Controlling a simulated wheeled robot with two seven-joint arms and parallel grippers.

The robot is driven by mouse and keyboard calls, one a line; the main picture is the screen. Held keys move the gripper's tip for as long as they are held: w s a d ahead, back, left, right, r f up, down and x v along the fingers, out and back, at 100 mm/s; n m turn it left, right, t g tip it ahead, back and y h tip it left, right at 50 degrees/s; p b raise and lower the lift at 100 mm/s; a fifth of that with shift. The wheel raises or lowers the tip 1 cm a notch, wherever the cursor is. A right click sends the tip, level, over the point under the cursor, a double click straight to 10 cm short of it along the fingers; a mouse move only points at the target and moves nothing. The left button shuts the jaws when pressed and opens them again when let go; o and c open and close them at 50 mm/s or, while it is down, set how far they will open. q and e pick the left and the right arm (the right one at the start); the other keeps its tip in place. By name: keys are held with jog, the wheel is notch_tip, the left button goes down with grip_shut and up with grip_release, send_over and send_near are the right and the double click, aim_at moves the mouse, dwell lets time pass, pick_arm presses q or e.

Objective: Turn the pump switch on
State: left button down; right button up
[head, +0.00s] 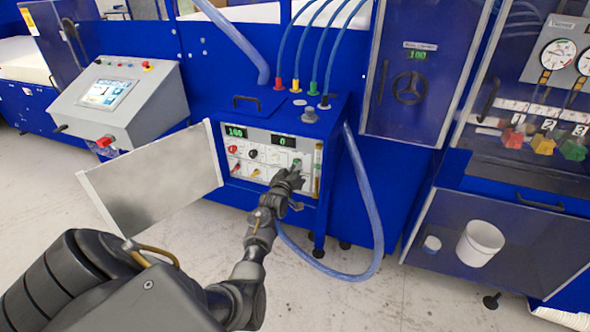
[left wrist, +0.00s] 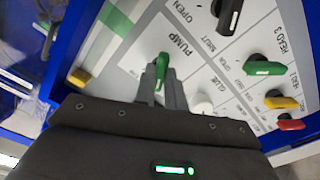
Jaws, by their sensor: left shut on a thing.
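The pump switch (left wrist: 162,70) is a green knob below the "PUMP" label in the left wrist view. My left gripper (left wrist: 163,88) is shut on it, with a finger on each side of the knob. In the head view my left gripper (head: 291,176) reaches the right part of the white control panel (head: 258,142) on the blue cabinet, and the hand hides part of the panel. My right gripper is not in view.
The cabinet's door (head: 150,180) hangs open to the left of the panel. A blue hose (head: 368,200) loops at the cabinet's right. A black knob (left wrist: 229,14) and a white knob (left wrist: 202,104) sit close to the pump switch. Grey floor lies in front.

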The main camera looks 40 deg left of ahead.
pick_arm(q)
jog(key=shift+m, duration=0.3)
jog(key=m+b, duration=0.1)
jog(key=m, duration=1)
jog(key=shift+f+m+b, duration=0.1)
jog(key=shift+m+b, duration=0.2)
dwell(0.5)
jog(key=c, duration=1.5)
grip_release()
jog(key=shift+o, duration=0.2)
jog(key=shift+s, duration=0.1)
